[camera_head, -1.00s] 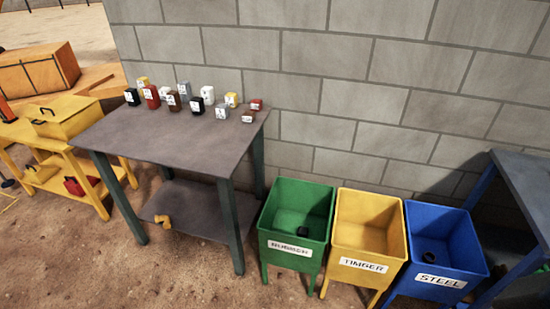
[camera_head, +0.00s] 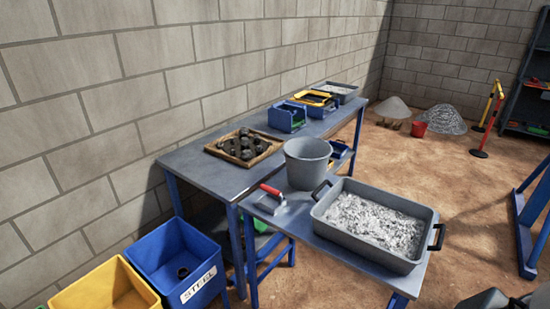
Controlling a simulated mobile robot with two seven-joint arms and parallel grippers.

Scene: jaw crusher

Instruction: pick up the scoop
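A hand tool with a red handle and a grey metal head, which looks like the scoop (camera_head: 270,202), lies on the left end of the low blue-grey table (camera_head: 309,234). It is just left of a grey bucket (camera_head: 307,162) and a grey tray (camera_head: 378,250) of pale crushed stone. The exact shape of its head is hard to make out at this size. Neither of my grippers shows in the view.
A wooden tray of dark lumps (camera_head: 244,147) and blue bins (camera_head: 287,117) stand on a longer table (camera_head: 205,172) along the wall. A blue STEEL bin (camera_head: 178,262) and a yellow bin (camera_head: 107,288) stand at lower left. Open dirt floor (camera_head: 455,185) lies right.

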